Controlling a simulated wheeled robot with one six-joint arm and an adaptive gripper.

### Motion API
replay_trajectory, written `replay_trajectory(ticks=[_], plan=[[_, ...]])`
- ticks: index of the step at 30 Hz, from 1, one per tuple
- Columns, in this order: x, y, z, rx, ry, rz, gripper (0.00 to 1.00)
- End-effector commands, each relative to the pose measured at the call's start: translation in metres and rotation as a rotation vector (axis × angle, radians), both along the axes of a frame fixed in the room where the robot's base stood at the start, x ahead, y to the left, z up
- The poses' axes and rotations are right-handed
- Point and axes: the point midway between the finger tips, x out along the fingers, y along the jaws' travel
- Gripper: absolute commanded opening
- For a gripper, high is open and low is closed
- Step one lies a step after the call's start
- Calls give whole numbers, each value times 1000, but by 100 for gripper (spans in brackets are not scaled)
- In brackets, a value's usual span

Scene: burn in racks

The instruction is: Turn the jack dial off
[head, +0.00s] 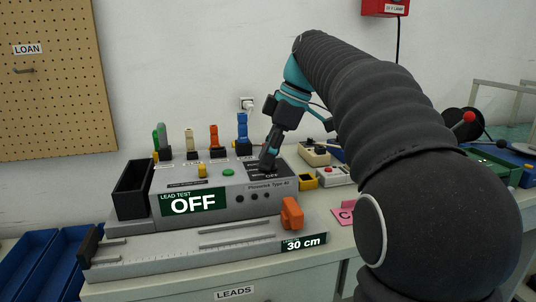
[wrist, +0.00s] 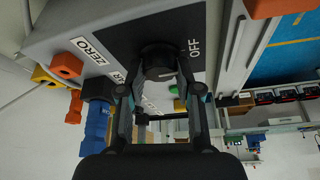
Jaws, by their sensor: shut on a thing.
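The jack dial (wrist: 158,60) is a dark round knob on a black panel with an OFF mark beside it in the wrist view. My gripper (wrist: 160,85) is at the dial with a finger on each side, shut on it. In the head view my gripper (head: 268,160) reaches down onto the right part of the grey test box (head: 215,180), near a small OFF label. The fingers hide most of the dial there, and I cannot tell its pointer's direction. The box front shows a green LEAD TEST panel (head: 194,203) reading OFF.
Coloured leads, including a blue one (head: 242,128), stand behind the box. An orange block (head: 292,213) sits on the grey measuring rail (head: 190,255) in front. Small boxes, including a white one (head: 333,176), lie to the right. Blue bins (head: 35,270) are at the left.

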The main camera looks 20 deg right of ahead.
Motion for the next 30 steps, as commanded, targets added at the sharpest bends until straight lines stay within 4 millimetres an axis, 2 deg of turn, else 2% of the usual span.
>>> replay_trajectory(ticks=[5, 6, 9, 20, 30], plan=[[0, 0, -1, -1, 1, 0, 0], [0, 0, -1, -1, 1, 0, 36], [0, 0, -1, -1, 1, 0, 59], [0, -1, 3, 0, -1, -1, 59], [-3, -18, 43, -2, -2, -2, 59]])
